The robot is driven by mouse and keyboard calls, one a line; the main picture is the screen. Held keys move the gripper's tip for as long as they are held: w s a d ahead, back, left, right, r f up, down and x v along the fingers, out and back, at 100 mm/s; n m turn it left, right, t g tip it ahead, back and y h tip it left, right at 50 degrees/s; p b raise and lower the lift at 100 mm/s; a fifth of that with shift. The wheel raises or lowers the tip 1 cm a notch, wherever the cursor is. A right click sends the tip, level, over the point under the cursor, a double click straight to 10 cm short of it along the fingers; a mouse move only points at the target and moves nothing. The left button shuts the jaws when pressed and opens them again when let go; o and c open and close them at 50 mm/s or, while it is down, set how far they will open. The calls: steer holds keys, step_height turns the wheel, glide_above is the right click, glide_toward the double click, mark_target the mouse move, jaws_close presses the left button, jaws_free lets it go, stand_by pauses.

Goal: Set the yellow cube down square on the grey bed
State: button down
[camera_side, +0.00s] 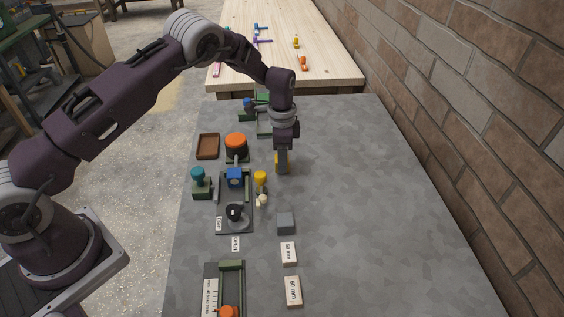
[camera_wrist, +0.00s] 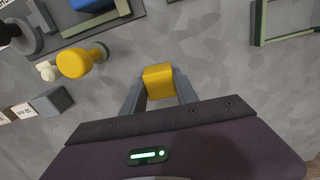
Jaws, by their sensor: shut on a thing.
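The yellow cube (camera_wrist: 158,80) is held between the two fingertips of my gripper (camera_wrist: 160,88). In the side view my gripper (camera_side: 282,163) points straight down over the grey tabletop, and only a sliver of the yellow cube (camera_side: 277,160) shows beside a finger. Whether the cube touches the tabletop I cannot tell. A dark grey bed (camera_side: 236,197) with green rails lies left of and nearer the camera than my gripper, with a blue block and a black-knobbed clamp on it. Part of that bed (camera_wrist: 75,20) shows at the wrist view's upper left.
A yellow knob (camera_side: 260,177) stands between the bed and my gripper. A grey block (camera_side: 285,222) and labelled blocks (camera_side: 289,252) lie toward the camera. An orange-topped knob (camera_side: 235,141) and brown tray (camera_side: 208,146) stand left. The tabletop right of my gripper is clear, bordered by a brick wall.

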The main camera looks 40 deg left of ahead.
steer(key=r, duration=0.9)
steer(key=shift+s+a+r, duration=0.1)
steer(key=shift+s+r, duration=0.05)
steer(key=shift+s, duration=0.05)
steer(key=s+a+r+n, duration=0.2)
steer(key=s+n, duration=0.3)
steer(key=s, duration=0.3)
steer(key=s+a+r+n, duration=0.1)
steer(key=s+r+n, duration=0.3)
steer(key=s, duration=0.5)
steer(key=m, duration=0.8)
glide_above(307, 227)
step_height(307, 227, down, 6)
steer(key=r, duration=0.1)
step_height(307, 227, down, 10)
steer(key=shift+f, duration=0.35)
steer(key=shift+f, duration=0.1)
